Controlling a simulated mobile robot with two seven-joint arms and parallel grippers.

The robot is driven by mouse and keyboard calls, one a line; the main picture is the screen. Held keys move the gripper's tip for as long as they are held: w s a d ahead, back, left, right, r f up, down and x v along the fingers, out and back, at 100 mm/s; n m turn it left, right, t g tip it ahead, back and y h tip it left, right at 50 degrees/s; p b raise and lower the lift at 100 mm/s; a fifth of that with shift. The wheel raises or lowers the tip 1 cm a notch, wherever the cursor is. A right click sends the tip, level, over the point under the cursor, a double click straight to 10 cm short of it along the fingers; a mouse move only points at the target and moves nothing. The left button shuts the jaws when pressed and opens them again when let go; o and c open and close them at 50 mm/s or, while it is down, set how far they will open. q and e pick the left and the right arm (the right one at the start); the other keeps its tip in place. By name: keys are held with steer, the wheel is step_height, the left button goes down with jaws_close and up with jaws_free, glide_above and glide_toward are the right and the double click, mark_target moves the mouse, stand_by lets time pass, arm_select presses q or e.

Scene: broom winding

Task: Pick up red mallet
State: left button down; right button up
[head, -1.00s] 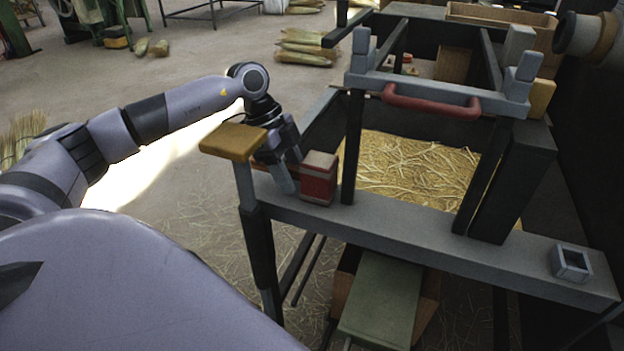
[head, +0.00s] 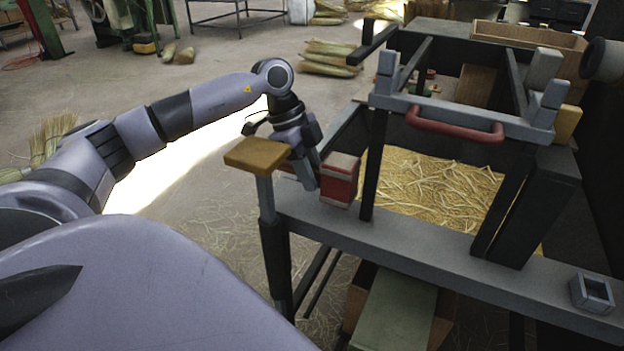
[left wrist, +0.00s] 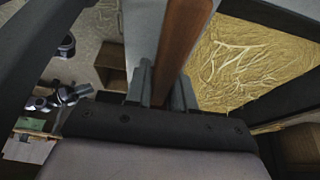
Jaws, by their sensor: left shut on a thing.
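The red mallet has a red block head with pale ends (head: 339,181), held just above the near left end of the grey bench beam (head: 420,238). My left gripper (head: 311,184) is beside the head, on its left, shut on the handle. In the left wrist view the brown handle (left wrist: 184,40) runs up from between the two grey fingers (left wrist: 161,88). The mallet's head is not clearly seen in that view. My right gripper is not in view.
A wooden pad on a post (head: 261,155) stands close left of the gripper. A dark upright and a frame with a red handle (head: 455,124) stand right of the mallet. Behind is a bin of straw (head: 430,185). A small square socket (head: 592,292) sits at the beam's right end.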

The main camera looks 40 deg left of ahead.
arm_select(q)
steer(key=s+a, duration=0.2)
steer(key=a, duration=0.6)
steer(key=s+a, duration=0.3)
steer(key=a, duration=0.6)
steer(key=shift+s+r+p, duration=0.15)
steer(key=shift+s+p, duration=0.05)
steer(key=shift+p, duration=0.2)
steer(key=shift+a, duration=0.1)
steer(key=c, duration=1.5)
jaws_free()
jaws_close()
